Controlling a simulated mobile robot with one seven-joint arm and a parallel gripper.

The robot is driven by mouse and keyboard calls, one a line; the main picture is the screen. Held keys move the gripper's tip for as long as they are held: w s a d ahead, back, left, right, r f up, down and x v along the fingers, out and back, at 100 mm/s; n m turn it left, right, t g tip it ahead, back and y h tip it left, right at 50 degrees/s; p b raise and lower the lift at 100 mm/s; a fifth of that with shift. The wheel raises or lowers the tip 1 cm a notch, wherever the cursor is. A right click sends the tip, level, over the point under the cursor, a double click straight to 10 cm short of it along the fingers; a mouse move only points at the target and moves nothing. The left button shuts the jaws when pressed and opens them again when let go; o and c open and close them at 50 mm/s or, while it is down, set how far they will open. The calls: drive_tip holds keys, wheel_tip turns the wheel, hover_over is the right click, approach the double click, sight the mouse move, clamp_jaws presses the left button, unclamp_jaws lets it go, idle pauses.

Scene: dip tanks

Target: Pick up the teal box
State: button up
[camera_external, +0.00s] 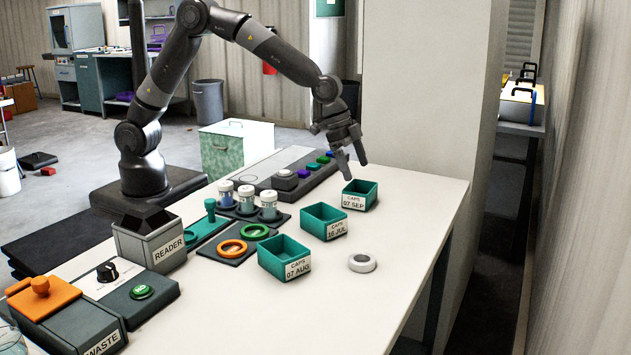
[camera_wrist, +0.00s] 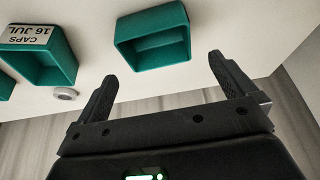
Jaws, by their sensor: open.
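Three open teal boxes stand in a row on the white table. The far one (camera_external: 371,201), labelled CAPS 07 SEP, lies just below my gripper (camera_external: 353,168). The middle one (camera_external: 310,224) reads CAPS 16 JUL, and the near one (camera_external: 270,262) reads CAPS 07 AUG. In the wrist view, the far box (camera_wrist: 165,57) is ahead of and between my spread fingers (camera_wrist: 162,68), apart from them. The 16 JUL box (camera_wrist: 65,62) is at upper left there. My gripper is open and empty, pointing down. No cap shows inside the far box.
A white ring (camera_external: 362,263) lies right of the boxes. Left of them are a pad with orange and green rings (camera_external: 230,247), lidded jars (camera_external: 247,198) and a READER box (camera_external: 152,245). A pale wall block (camera_external: 425,90) stands behind the table. The right front tabletop is clear.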

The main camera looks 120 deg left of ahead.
sight(360, 188)
drive_tip(key=x, duration=0.7)
drive_tip(key=shift+s+d+f, duration=0.2)
drive_tip(key=c, duration=0.8)
drive_tip(key=shift+c, duration=0.2)
drive_tip(key=shift+r, duration=0.15)
